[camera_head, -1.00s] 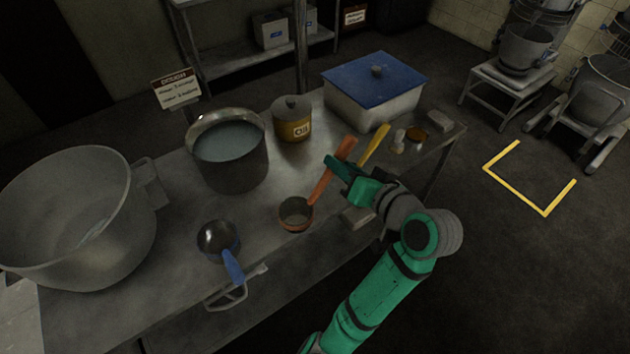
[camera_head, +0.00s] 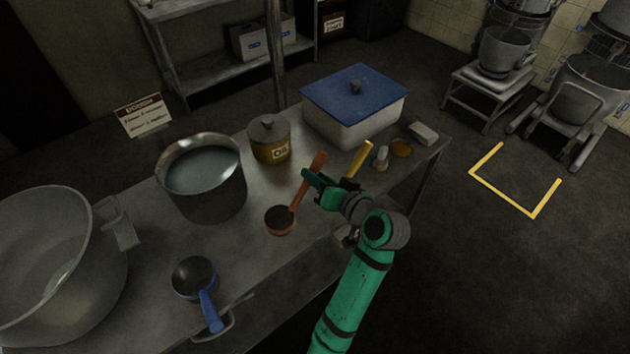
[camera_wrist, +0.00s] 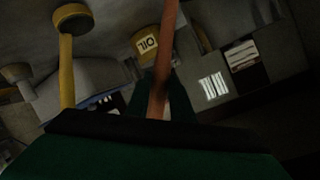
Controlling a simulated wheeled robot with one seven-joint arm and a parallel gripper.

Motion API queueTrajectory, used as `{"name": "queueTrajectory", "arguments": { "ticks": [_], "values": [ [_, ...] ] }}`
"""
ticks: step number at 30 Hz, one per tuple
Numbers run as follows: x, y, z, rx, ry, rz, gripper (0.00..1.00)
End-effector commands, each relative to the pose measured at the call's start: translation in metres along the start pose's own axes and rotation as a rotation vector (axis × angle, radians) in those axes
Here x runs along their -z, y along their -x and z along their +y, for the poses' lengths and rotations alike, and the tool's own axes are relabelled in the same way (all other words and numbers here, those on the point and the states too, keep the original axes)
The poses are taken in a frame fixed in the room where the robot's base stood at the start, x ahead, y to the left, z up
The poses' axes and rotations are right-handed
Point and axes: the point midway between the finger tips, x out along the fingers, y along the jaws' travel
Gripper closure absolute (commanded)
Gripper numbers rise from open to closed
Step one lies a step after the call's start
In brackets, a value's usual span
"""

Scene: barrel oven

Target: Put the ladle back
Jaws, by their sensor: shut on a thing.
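A ladle with an orange-red handle (camera_head: 314,168) and a round bowl (camera_head: 280,220) is at the table's front edge side. My gripper (camera_head: 314,182) is shut on its handle, with the bowl to the lower left. I cannot tell whether the bowl touches the table. The red handle (camera_wrist: 165,50) rises between my fingers in the wrist view. A blue-handled ladle (camera_head: 209,310) lies near the front edge at left. A yellow handle (camera_head: 358,158) stands just right of my gripper; the wrist view shows a yellow ladle-like tool (camera_wrist: 66,60).
A large pot (camera_head: 60,270), a liquid-filled pot (camera_head: 205,205), an oil can (camera_head: 268,143) and a blue-lidded box (camera_head: 355,95) stand on the table (camera_head: 235,275). Small items lie at its right end. A yellow-marked floor area (camera_head: 535,212) is clear at right.

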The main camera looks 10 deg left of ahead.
Motion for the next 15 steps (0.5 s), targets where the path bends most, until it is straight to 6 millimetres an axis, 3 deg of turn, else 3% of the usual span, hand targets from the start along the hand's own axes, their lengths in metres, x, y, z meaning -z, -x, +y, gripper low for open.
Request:
{"name": "queueTrajectory", "arguments": {
  "ticks": [7,15],
  "values": [
    [-0.024,-0.01,0.02,-0.002,-0.003,0.0,1.0],
    [-0.022,-0.006,0.026,-0.011,-0.005,0.008,1.0]
  ]
}}
